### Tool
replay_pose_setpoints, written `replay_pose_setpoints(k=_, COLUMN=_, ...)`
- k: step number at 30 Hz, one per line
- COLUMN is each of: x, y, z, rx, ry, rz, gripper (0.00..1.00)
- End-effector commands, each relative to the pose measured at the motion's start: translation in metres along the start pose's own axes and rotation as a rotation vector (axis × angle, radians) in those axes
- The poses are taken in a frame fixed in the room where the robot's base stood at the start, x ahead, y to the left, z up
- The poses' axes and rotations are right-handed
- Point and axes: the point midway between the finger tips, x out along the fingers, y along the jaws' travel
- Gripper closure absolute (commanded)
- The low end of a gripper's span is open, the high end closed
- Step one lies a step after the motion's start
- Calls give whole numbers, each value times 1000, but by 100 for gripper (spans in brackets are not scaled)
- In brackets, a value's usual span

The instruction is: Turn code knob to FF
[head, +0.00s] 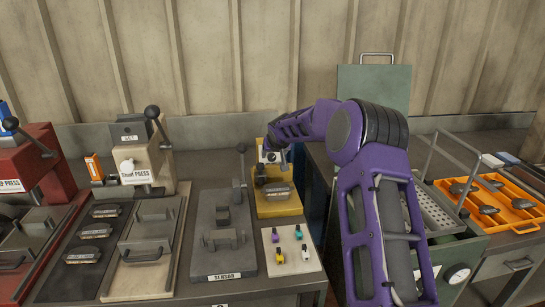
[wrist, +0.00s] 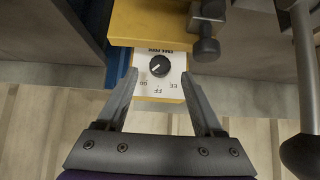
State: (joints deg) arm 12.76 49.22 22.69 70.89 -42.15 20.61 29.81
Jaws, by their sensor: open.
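The black code knob (wrist: 159,66) sits on a white dial plate (wrist: 147,92) in the wrist view. The plate is fixed to a yellow device (wrist: 135,27), which also stands on the bench in the head view (head: 278,208). Upside-down labels on the plate read GG at lower left, FF at bottom middle and EE at lower right. A pale mark on the knob seems to point lower left, toward GG; it is small. My gripper (wrist: 160,74) is open and empty, its fingers on either side of the plate, with the knob between their tips in the picture. I cannot tell the depth gap.
A dark clamp (wrist: 207,35) and a grey lever (wrist: 303,80) stand beside the plate. The sensor fixture (head: 223,235) and a white board with several coloured pegs (head: 291,250) are near the device. A press (head: 140,165) is left; an orange tray (head: 520,222) is right.

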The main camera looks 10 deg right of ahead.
Motion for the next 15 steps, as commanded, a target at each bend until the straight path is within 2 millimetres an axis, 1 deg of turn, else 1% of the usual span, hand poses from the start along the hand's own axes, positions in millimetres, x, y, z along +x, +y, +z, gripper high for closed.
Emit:
replay_pose_setpoints(k=1, x=9, y=-1, z=1, rx=1, ry=-2, rz=-1, gripper=31)
replay_pose_setpoints(k=6, x=27, y=-1, z=0, rx=1, ry=0, rz=-1, gripper=31)
replay_pose_setpoints(k=10, x=34, y=-1, z=0, rx=0, ry=-1, rz=0, gripper=31)
replay_pose_setpoints(k=15, x=37, y=0, z=0, rx=0, ry=0, rz=0, gripper=31)
